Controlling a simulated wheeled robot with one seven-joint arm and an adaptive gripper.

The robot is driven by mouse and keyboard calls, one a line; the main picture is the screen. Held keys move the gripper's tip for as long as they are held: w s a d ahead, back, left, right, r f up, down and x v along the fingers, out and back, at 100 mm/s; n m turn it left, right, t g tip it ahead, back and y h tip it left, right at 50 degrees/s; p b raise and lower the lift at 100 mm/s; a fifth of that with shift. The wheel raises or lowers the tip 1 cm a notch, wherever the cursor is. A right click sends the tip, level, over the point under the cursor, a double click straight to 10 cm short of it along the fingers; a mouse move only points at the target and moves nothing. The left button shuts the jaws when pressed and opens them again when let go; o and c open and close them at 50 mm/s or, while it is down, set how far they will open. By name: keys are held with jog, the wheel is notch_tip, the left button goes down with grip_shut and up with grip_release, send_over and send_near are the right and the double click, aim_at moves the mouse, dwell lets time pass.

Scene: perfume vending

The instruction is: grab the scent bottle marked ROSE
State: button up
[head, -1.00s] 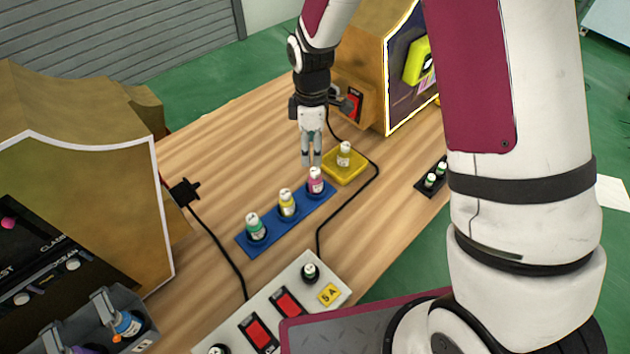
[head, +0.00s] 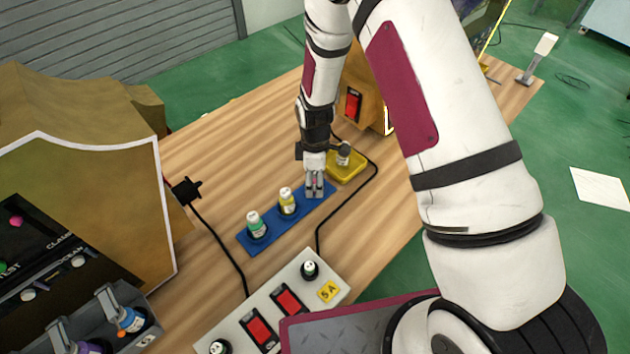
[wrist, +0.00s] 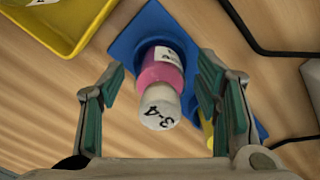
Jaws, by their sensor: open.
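A pink bottle (wrist: 163,70) with a white cap stands in the end slot of the blue tray (wrist: 128,46); no ROSE label is readable on it. My gripper (head: 314,190) is over that end of the tray and hides the bottle in the head view. In the wrist view my gripper (wrist: 160,88) is open, with a finger on each side of the pink bottle and visible gaps between. A yellow bottle (head: 287,200) and a green bottle (head: 255,224) stand in the same blue tray in the head view.
A yellow tray (head: 349,171) with a bottle is close behind my gripper. A black cable (head: 340,207) runs on the right. A grey switch panel (head: 240,326) is in front. A brown machine (head: 90,120) stands at left.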

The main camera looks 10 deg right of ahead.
jog(key=shift+f, duration=0.1)
jog(key=c, duration=1.3)
